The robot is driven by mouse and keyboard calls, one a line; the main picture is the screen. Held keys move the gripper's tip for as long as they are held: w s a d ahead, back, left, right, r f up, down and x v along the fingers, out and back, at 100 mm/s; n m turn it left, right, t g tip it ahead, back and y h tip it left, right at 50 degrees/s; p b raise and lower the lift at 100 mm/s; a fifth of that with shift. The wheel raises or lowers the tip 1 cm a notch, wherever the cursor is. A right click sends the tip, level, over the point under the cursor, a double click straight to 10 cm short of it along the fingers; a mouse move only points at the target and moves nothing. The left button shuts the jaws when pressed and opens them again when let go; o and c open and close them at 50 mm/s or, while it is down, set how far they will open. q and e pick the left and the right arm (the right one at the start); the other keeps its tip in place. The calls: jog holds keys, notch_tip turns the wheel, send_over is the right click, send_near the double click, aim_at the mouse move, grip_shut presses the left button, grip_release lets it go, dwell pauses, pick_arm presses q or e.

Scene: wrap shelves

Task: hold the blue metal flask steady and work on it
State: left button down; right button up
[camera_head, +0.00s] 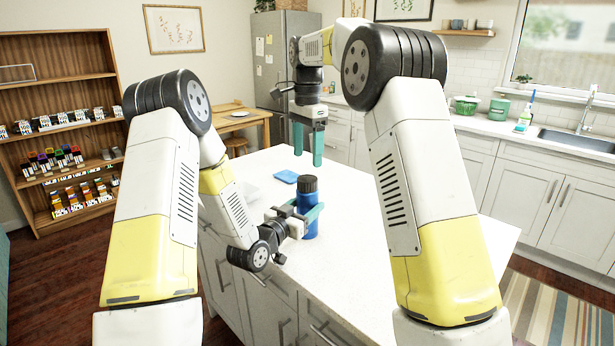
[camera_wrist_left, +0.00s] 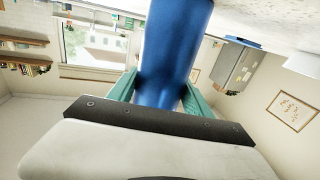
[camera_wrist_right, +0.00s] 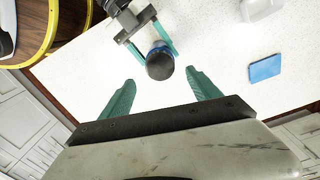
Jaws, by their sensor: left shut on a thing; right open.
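The blue metal flask (camera_head: 308,222) with a black cap stands upright on the white island counter in the head view. My left gripper (camera_head: 312,216) is shut around its body from the left side. The flask's blue body fills the space between the green fingers in the left wrist view (camera_wrist_left: 172,50). My right gripper (camera_head: 308,160) hangs above and behind the flask, fingers pointing down, empty. In the right wrist view its fingers (camera_wrist_right: 158,90) are spread apart, and the flask's black cap (camera_wrist_right: 160,64) shows from above, beyond the fingertips.
A blue flat item (camera_head: 285,176) lies on the white counter (camera_head: 350,200) behind the flask; it also shows in the right wrist view (camera_wrist_right: 265,68). The counter right of the flask is clear.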

aim_at(308, 178)
jog(key=m, duration=1.1)
jog(key=shift+f, duration=4)
jog(key=shift+c, duration=0.2)
